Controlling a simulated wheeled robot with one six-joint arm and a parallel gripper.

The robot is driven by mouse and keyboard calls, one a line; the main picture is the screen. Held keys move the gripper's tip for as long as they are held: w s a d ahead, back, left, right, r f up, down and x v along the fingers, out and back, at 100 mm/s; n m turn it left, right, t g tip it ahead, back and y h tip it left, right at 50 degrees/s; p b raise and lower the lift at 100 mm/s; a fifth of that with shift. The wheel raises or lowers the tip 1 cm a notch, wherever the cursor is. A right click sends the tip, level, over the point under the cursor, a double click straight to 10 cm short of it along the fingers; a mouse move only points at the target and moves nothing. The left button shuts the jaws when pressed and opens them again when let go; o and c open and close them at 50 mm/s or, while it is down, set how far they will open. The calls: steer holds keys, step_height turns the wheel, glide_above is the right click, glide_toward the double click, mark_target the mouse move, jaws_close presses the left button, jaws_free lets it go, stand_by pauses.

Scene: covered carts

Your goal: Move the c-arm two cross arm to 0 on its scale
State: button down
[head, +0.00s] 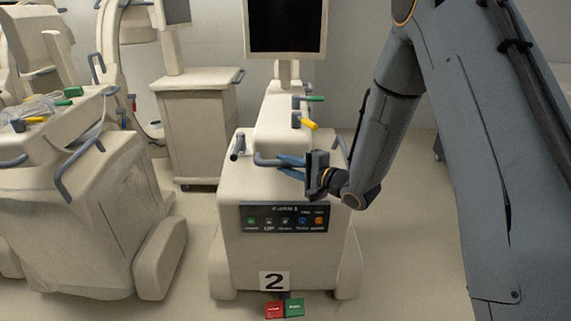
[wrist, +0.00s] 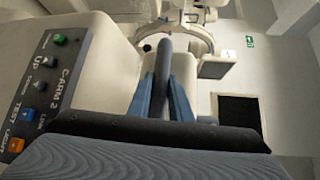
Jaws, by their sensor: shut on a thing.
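The c-arm two cart (head: 285,260) stands in the middle of the head view, with a "2" label low on its front. My gripper (head: 285,164) is at its upper front, shut on a grey-blue bar handle (head: 262,160). In the wrist view the blue fingers of my gripper (wrist: 163,90) lie on both sides of the bar handle (wrist: 163,60). A green-ended lever (head: 313,99) and a yellow-ended lever (head: 308,123) stick out behind it. I cannot tell which part is the cross arm, and no scale is readable.
The button panel (head: 285,218) is below my gripper; the wrist view shows it marked "C-ARM 2" (wrist: 62,90). A monitor (head: 285,28) rises behind. Another covered cart (head: 85,215) stands close on the left. Floor is clear at the front left.

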steer(key=shift+d, duration=0.1)
steer(key=c, duration=1.9)
jaws_free()
steer(key=shift+o, duration=1.4)
steer(key=shift+a, duration=0.35)
steer(key=shift+d, duration=0.1)
steer(key=shift+s+d, duration=0.2)
steer(key=shift+d, duration=0.1)
steer(key=b+v, duration=0.1)
steer(key=v, duration=0.6)
steer(key=shift+b, duration=0.35)
